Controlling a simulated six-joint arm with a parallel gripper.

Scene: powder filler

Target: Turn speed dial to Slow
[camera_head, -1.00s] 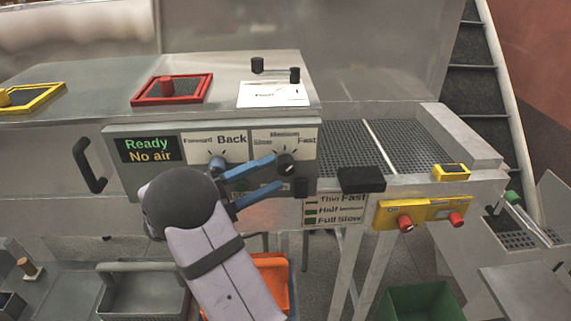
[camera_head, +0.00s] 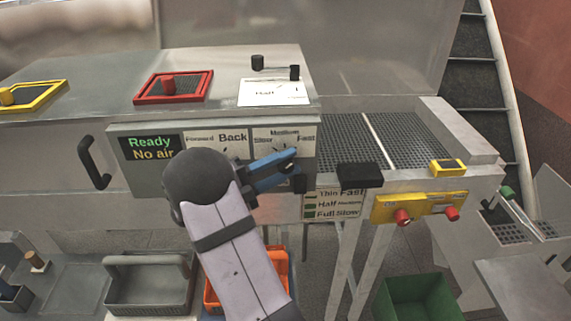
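The speed dial is hidden behind my gripper's blue fingers. Its printed scale (camera_head: 285,135) reads Slow at left, Medium on top and Fast at right, and a few scale lines show above the fingers. My gripper (camera_head: 288,162) reaches from the lower left to the panel, its tips over the dial's place. The fingers overlap in this view, so I cannot tell the gap between them, whether they touch the dial, or where the dial points.
The control panel (camera_head: 120,128) has a display reading Ready, No air, and a Forward/Back label (camera_head: 215,137). A black block (camera_head: 360,175) juts out at right. A yellow switch box (camera_head: 420,208) with red knobs is further right. A green bin (camera_head: 415,298) is below.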

